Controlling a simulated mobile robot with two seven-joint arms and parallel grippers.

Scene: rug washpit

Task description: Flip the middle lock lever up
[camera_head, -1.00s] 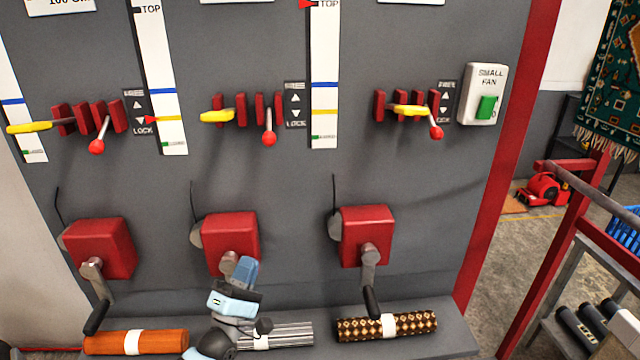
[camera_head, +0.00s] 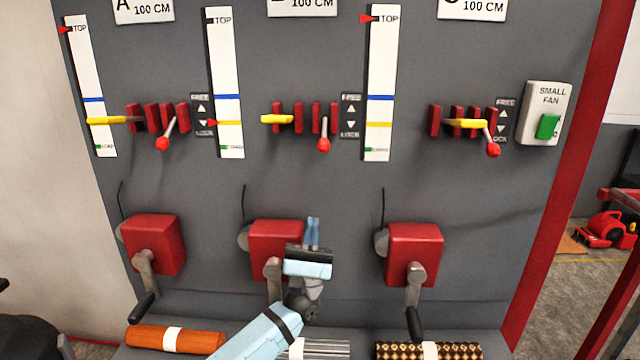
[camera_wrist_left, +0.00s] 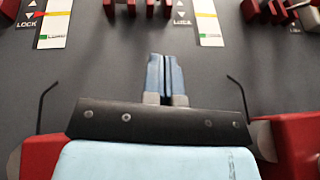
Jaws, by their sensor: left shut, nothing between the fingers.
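The middle lock lever (camera_head: 324,144) is a thin metal arm with a red knob, hanging down below its red blocks. A FREE/LOCK label (camera_head: 350,116) with up and down arrows is just right of it, and the knob is at the LOCK end. My left gripper (camera_head: 313,222) is shut and empty, its blue fingers pointing up, below the knob and in front of the middle red winch box (camera_head: 272,238). In the left wrist view the shut fingers (camera_wrist_left: 164,60) point at the grey panel; the lever's knob cannot be made out there. My right gripper is not in view.
Similar red-knobbed levers hang at left (camera_head: 163,143) and right (camera_head: 493,149). Yellow handles, such as the middle one (camera_head: 277,119), sit across the red blocks. White scales (camera_head: 380,80) stand between the stations. Cranks (camera_head: 413,300) and rolled rugs (camera_head: 170,340) are below.

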